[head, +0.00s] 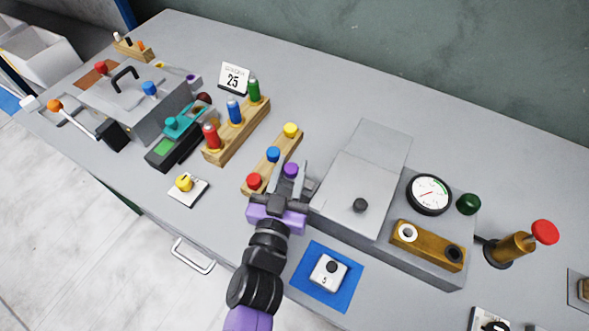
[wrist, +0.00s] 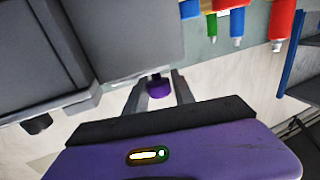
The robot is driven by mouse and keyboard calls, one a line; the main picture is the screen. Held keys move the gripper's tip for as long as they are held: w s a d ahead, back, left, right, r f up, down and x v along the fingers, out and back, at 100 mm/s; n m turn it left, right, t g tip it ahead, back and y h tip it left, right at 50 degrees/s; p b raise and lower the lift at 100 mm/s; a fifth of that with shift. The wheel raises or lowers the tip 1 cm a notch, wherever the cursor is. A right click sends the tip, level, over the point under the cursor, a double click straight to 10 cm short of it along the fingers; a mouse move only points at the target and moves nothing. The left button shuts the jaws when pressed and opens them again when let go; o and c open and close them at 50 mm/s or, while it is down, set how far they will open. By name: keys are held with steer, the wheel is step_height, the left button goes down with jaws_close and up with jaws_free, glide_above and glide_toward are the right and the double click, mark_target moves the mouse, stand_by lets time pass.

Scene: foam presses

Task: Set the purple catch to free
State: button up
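A round purple knob (head: 291,170), which looks like the purple catch, is beside the left side of the grey press (head: 340,205). It also shows in the wrist view (wrist: 159,88), on a short dark stem. My gripper (head: 289,167) is open, with its fingers on either side of the knob. In the wrist view my gripper (wrist: 158,92) shows small gaps between the fingers and the knob, so it does not look gripped. The catch's mount and any marks for its positions are hidden or too small to read.
A wooden block with red, blue and yellow knobs (head: 268,165) stands close left of my gripper. A blue mat (head: 345,285) with a small white block lies in front. The press carries a gauge (head: 430,194). Another press (head: 135,95) with a small purple part stands far left.

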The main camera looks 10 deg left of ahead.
steer(key=o, duration=0.4)
steer(key=shift+a, duration=0.2)
steer(key=shift+c, duration=0.2)
steer(key=s+b, duration=0.1)
steer(key=s, duration=0.6)
steer(key=shift+s+a+b, duration=0.3)
steer(key=shift+s+a, duration=0.05)
